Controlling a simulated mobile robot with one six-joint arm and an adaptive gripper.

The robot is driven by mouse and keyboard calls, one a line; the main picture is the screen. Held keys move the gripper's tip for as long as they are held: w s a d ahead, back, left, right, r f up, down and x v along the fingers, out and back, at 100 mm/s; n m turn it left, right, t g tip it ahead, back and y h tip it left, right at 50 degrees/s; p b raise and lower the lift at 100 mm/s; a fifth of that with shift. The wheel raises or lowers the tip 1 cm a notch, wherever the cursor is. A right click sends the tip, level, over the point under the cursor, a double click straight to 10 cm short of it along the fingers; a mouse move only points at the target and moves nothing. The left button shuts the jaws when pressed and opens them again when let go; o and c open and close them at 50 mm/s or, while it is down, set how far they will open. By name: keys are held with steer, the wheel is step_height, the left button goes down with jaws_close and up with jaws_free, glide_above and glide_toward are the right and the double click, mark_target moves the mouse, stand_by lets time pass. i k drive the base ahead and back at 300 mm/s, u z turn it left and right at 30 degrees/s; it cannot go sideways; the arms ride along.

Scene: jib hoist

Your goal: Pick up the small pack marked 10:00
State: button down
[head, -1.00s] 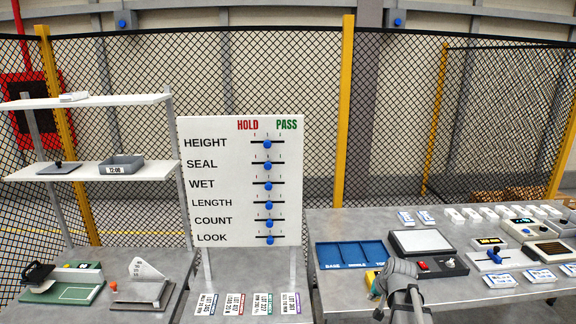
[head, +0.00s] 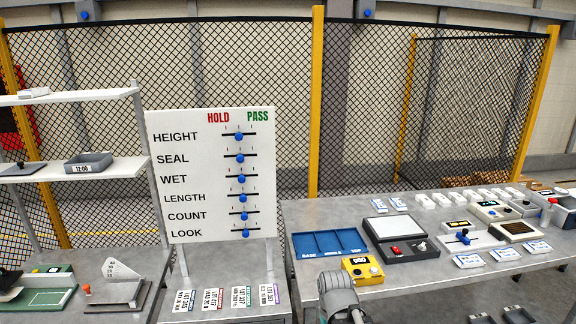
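Several small white packs stand in a row along the back of the right table, one of them a white pack (head: 425,201). Two packs with blue markings, a left one (head: 378,205) and a right one (head: 398,203), lie at the left end of that row. Their print is too small to read, so I cannot tell which is marked 10:00. The grey end of my arm, with my gripper (head: 340,300), shows at the bottom edge in front of the right table. Its fingers cannot be made out, and I see no pack at it.
The right table also holds a blue divided tray (head: 329,254), a yellow device (head: 362,270), a grey-screened device (head: 383,229) and several blue-white cards at the front. A board with sliders (head: 212,120) stands left. A bin marked 12:00 (head: 88,166) sits on the shelf.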

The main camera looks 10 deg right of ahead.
mark_target(466, 260)
steer(key=z, duration=1.3)
steer(key=k, duration=0.65)
steer(key=z, duration=0.25)
steer(key=i, duration=1.1)
